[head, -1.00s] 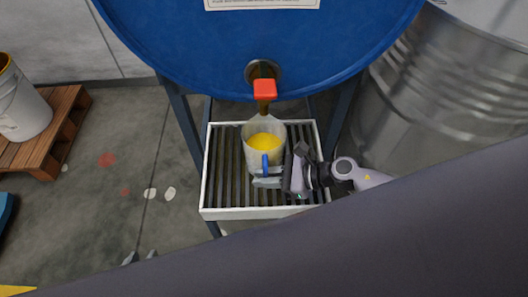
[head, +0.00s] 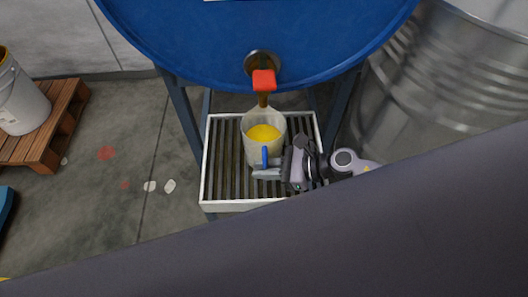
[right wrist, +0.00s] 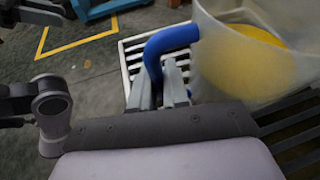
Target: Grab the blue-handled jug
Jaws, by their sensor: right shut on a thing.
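The jug (head: 264,150) is translucent white with yellow paint in it. It stands upright on the slatted tray, below the red-handled tap (head: 263,80) of the blue drum. Its blue handle (head: 265,157) points to the front; in the right wrist view the blue handle (right wrist: 170,40) curves out from the jug wall (right wrist: 235,70). My right gripper (head: 266,172) is shut on the handle, its grey fingers (right wrist: 160,85) at the handle's lower part. Parts of my left arm show at the left edge of the right wrist view, but its jaws are not clear.
The tray (head: 208,206) has a raised white rim and stands between dark blue legs. The blue drum (head: 180,45) hangs above it. A ribbed metal drum (head: 400,120) is at right. A white bucket (head: 20,100) sits on a wooden pallet (head: 62,125) at left.

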